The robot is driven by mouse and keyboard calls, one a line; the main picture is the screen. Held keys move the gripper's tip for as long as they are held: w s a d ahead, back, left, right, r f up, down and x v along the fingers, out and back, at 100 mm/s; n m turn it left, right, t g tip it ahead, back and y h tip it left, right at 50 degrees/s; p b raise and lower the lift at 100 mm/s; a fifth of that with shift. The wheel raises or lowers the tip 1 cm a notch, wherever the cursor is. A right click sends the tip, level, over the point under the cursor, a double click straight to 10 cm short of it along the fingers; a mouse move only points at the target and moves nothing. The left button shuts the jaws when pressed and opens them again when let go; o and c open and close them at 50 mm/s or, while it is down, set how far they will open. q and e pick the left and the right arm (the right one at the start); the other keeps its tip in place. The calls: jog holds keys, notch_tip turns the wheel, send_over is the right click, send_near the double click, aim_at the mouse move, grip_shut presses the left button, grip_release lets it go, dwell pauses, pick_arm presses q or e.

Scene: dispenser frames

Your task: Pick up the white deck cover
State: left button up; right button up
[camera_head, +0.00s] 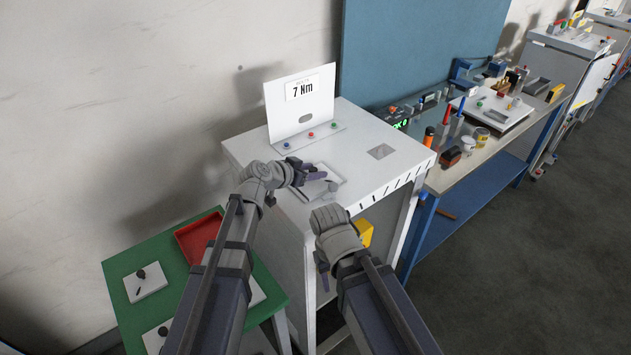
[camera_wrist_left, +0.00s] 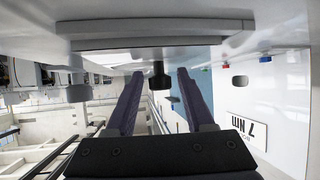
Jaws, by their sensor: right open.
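The white deck cover (camera_head: 338,194) is a flat white plate on top of the white cabinet; part of it is hidden behind my left gripper. In the left wrist view, which is upside down, the cover (camera_wrist_left: 215,28) shows as a raised slab with a dark knob (camera_wrist_left: 160,76) on it. My left gripper (camera_head: 318,174) is over the cover. Its fingers (camera_wrist_left: 158,72) are apart, one on each side of the dark knob, and a gap shows on both sides. My right gripper (camera_head: 323,272) is open and low at the cabinet's front, away from the cover.
An upright "7 Nm" panel (camera_head: 301,100) stands behind the cover, with coloured buttons (camera_head: 311,134) below it. A green table (camera_head: 130,262) with a red tray (camera_head: 199,236) is at the left. A cluttered workbench (camera_head: 480,160) is at the right.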

aim_at(313, 169)
pick_arm(q)
grip_shut()
jog(key=shift+r, duration=0.15)
dwell(0.5)
notch_tip(313, 169, up, 10)
jog(key=p, duration=1)
